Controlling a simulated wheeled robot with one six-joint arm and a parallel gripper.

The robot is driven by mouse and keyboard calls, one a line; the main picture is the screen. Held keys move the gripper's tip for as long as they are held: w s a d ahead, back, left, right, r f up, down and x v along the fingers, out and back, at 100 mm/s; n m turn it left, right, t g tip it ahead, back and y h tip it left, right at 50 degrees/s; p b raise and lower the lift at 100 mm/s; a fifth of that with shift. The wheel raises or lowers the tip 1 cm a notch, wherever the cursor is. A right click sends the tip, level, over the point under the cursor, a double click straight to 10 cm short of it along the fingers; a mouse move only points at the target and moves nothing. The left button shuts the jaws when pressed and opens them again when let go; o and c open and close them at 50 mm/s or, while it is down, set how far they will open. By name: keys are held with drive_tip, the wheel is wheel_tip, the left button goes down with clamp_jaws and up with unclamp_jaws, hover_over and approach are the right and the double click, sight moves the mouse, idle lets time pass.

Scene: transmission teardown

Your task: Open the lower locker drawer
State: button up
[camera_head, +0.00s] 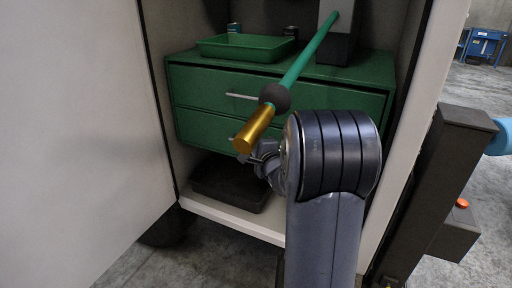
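The green drawer unit (190,85) stands inside the open locker, with one drawer above another. The upper drawer (200,92) has a thin silver handle (242,96) and looks closed. The lower drawer (203,128) also looks closed; its right part is behind my arm, and its handle is mostly or wholly hidden by the gold end of a rod. My gripper (262,158) is in front of the lower drawer, near its bottom edge. It is largely hidden by my wrist and the rod, so I cannot tell its opening or whether it touches the handle.
The green rod (313,48) with a black ball (275,97) and gold end (255,128) slants across the drawers. A green tray (245,48) sits on top. A dark bin (230,187) lies below. The white locker door (75,130) stands open left.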

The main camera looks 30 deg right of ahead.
drive_tip(key=shift+c, duration=0.2)
clamp_jaws()
idle(0.5)
